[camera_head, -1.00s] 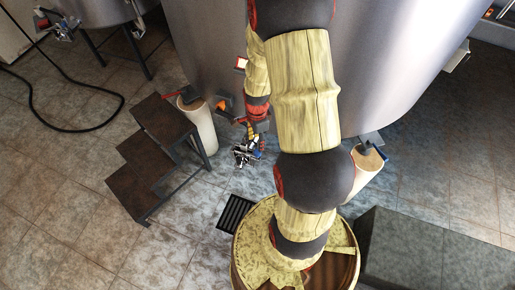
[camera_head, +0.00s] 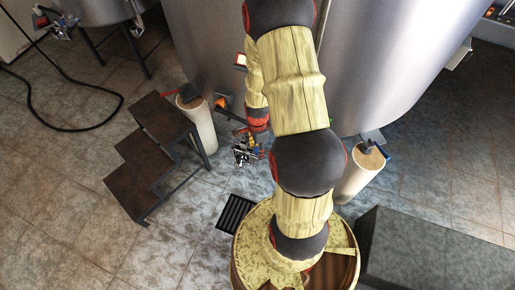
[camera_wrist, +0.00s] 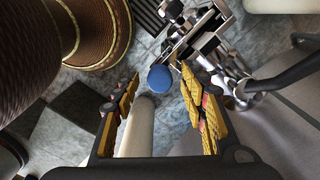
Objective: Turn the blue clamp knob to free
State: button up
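The blue clamp knob (camera_wrist: 160,78) is a round blue cap. In the wrist view it sits between the tips of my gripper's two yellow-padded fingers (camera_wrist: 160,75). The fingers are apart, with a gap showing on each side of the knob; I cannot tell how far beyond the tips it lies. The metal valve and clamp assembly (camera_wrist: 205,40) is just beyond and to the right of the knob. In the head view this assembly (camera_head: 245,151) hangs low beneath the tank, and my gripper is small and partly hidden there.
A large steel tank (camera_head: 385,60) stands behind, on pale cylindrical legs (camera_head: 198,125). Dark steps (camera_head: 150,155) are at left, and a floor drain grate (camera_head: 236,213) lies below the valve. A dark box (camera_head: 425,250) is at lower right.

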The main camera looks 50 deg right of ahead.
jog(key=shift+c, duration=1.2)
jog(key=c, duration=0.8)
grip_shut()
jog(key=n+p, duration=0.1)
jog(key=n, duration=0.3)
jog(key=shift+r, duration=0.1)
jog(key=n+p, duration=0.1)
jog(key=n, duration=0.3)
jog(key=shift+n, duration=0.3)
jog(key=n+p, duration=0.1)
jog(key=n, duration=0.3)
jog(key=shift+n, duration=0.3)
jog(key=n+p, duration=0.1)
jog(key=n, duration=0.3)
jog(key=shift+n, duration=0.3)
